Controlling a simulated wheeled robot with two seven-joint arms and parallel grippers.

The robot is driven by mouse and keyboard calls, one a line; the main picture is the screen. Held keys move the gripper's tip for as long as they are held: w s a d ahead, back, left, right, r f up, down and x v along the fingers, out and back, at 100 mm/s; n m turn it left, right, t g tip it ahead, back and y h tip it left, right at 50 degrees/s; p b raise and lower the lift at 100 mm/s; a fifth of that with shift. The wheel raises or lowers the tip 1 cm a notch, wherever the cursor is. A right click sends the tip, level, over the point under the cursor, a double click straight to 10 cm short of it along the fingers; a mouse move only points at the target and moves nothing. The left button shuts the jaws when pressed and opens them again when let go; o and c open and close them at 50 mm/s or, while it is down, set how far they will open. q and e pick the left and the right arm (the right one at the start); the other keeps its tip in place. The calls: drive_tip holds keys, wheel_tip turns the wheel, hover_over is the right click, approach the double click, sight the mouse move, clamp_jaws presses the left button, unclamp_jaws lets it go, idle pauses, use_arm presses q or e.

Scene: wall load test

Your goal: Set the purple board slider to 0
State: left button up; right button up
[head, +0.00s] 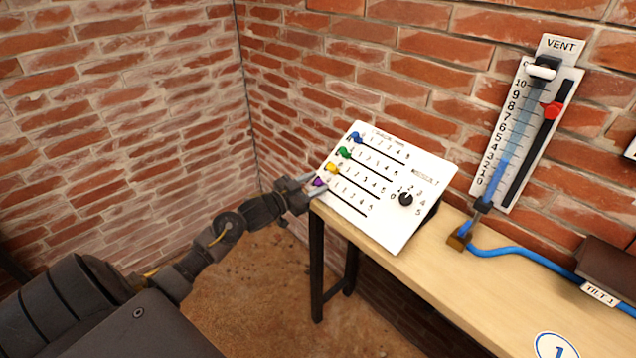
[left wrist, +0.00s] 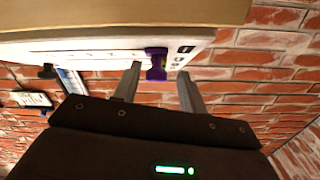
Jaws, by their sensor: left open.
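The purple slider (head: 319,182) is the lowest of several coloured sliders on the white tilted board (head: 395,226). It sits at the left end of its slot, left of the printed 1, in line with the other knobs. The 0 mark at the knob cannot be read. My left gripper (head: 312,186) is at the board's left edge, at the purple slider. In the left wrist view the purple slider (left wrist: 156,62) stands between the two open fingers (left wrist: 158,86), with a visible gap on the right; contact on the left cannot be told. My right gripper is not in view.
The blue (head: 355,137), green (head: 343,152) and yellow (head: 331,167) sliders sit just above, close to my gripper. A black dial (head: 406,199) is on the board's right. The board stands on a wooden table (head: 500,290) against brick walls. A VENT gauge (head: 525,125) hangs right.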

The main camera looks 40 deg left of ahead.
use_arm(q)
drive_tip(key=b+v, duration=0.1)
drive_tip(key=v, duration=0.8)
drive_tip(key=shift+s, duration=0.25)
drive_tip(key=shift+a, duration=0.1)
